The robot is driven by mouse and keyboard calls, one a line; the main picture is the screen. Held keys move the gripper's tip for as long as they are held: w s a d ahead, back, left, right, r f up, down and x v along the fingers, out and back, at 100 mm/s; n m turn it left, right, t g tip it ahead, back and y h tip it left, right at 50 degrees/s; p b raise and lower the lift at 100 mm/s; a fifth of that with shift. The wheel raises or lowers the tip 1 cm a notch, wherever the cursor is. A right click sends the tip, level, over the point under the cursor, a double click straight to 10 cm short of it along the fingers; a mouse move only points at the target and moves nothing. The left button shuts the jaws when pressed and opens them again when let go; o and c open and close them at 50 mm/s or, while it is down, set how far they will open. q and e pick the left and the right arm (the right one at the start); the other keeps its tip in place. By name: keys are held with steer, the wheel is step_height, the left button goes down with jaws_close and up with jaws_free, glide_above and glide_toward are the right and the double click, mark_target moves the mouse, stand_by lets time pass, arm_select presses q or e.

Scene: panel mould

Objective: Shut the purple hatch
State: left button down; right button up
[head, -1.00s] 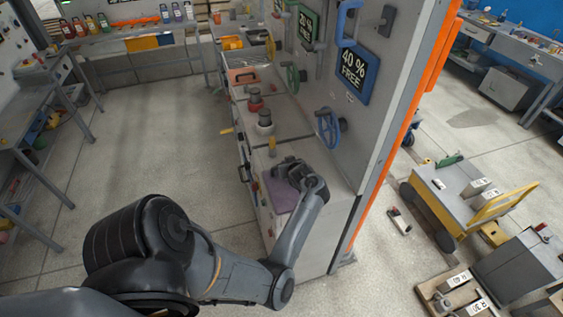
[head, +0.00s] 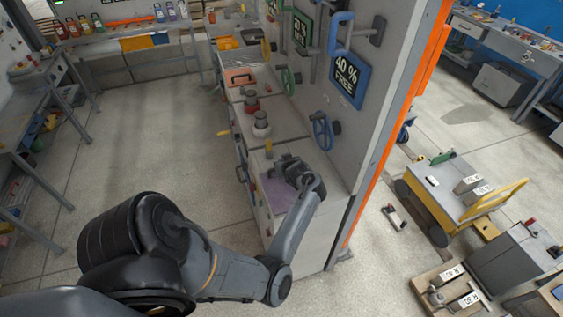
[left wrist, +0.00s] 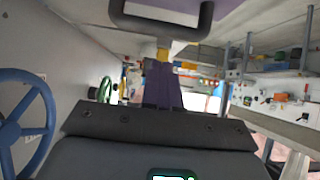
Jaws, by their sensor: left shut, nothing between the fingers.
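The purple hatch (head: 275,196) shows as a purple patch at the near end of the grey counter in the head view. My left gripper and wrist partly cover it, and I cannot tell its exact angle. My left gripper (head: 286,162) is just above and beyond the patch, pointing along the counter. In the left wrist view its fingers (left wrist: 161,86) are together and empty. A dark handle (left wrist: 162,22) and a strip of purple (left wrist: 229,8) show at the top of that view, apart from the fingers. My right gripper is not in view.
A blue handwheel (head: 322,132) sticks out from the wall panel close to my left wrist; it also shows in the left wrist view (left wrist: 30,120).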

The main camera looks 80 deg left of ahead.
arm_select(q)
steer(key=b+v, duration=0.1)
steer(key=v, duration=0.9)
steer(key=s+a+r+m+g+y+p, duration=0.1)
steer(key=s+a+m+y+p, duration=0.15)
steer(key=s, duration=0.45)
step_height(320, 180, up, 5)
steer(key=w+d+m+t+p, duration=0.2)
steer(key=w+m+t+p, duration=0.1)
steer(key=m+t, duration=0.15)
steer(key=w+d+m+t+h+p, duration=0.1)
steer(key=w+d+m+t+h, duration=0.3)
steer(key=d, duration=0.7)
steer(key=w+d+m+t+h+p, duration=0.15)
steer(key=d+m+h, duration=0.4)
steer(key=d, duration=0.65)
steer(key=s+d+m+g+h, duration=0.2)
steer(key=s+d, duration=0.2)
steer(key=d, duration=0.4)
steer(key=s+d+m+g+h, duration=0.2)
steer(key=s+d, duration=0.3)
steer(key=d, duration=0.4)
steer(key=shift+g, duration=0.4)
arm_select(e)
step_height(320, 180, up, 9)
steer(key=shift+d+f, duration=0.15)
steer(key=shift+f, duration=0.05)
